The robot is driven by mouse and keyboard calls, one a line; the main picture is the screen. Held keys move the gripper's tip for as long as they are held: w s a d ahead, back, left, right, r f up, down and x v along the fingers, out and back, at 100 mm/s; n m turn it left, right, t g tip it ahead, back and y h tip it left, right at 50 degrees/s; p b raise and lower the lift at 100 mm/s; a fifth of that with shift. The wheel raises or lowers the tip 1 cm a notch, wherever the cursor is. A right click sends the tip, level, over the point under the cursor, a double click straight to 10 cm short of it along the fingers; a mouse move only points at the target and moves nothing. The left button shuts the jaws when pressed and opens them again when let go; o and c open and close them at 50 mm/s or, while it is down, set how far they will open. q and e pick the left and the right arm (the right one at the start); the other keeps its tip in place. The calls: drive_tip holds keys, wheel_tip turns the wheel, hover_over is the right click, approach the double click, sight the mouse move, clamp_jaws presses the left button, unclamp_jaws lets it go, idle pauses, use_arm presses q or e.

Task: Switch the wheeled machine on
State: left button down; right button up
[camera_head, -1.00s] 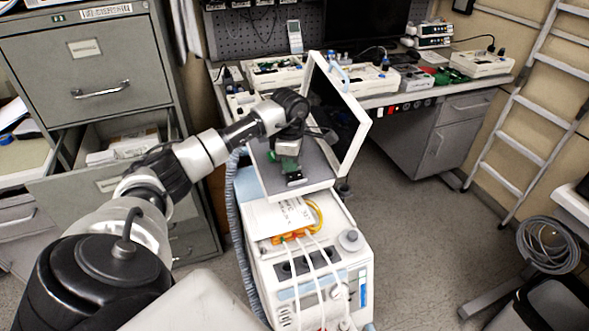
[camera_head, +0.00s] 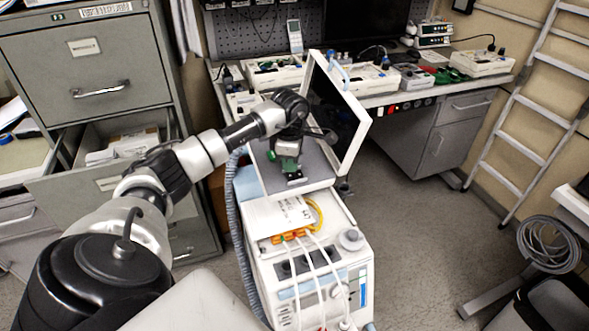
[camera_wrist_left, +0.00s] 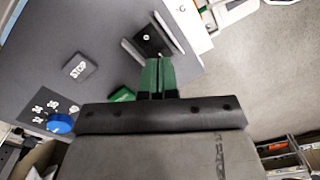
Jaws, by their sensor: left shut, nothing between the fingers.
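The wheeled machine (camera_head: 350,262) is a white cart with a tilted screen (camera_head: 336,115) and a grey control panel (camera_head: 318,172) on top. In the left wrist view, the panel (camera_wrist_left: 100,25) carries a grey STOP button (camera_wrist_left: 80,66), a green button (camera_wrist_left: 122,94), a blue knob (camera_wrist_left: 60,123) with numbers around it, and a black switch (camera_wrist_left: 150,40) near its edge. My left gripper (camera_head: 292,174) points down at the panel. Its green fingers (camera_wrist_left: 158,66) are shut and empty, with tips at the black switch; I cannot tell whether they touch it. My right gripper is out of view.
A filing cabinet (camera_head: 85,60) with an open drawer stands at the left. A bench (camera_head: 400,98) with devices is behind the machine. A ladder (camera_head: 530,105) leans at the right. A blue hose (camera_head: 237,220) hangs at the machine's left side. Floor to its right is clear.

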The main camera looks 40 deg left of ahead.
sight(290, 175)
use_arm(q)
drive_tip(key=shift+s+f+b, duration=0.1)
drive_tip(key=shift+f+b, duration=0.45)
drive_tip(key=shift+f, duration=0.25)
drive_tip(key=shift+d, duration=0.1)
drive_tip(key=shift+r+p, duration=0.6)
drive_tip(key=shift+r, duration=0.1)
drive_tip(key=shift+r+p, duration=1.85)
drive_tip(key=shift+r, duration=1)
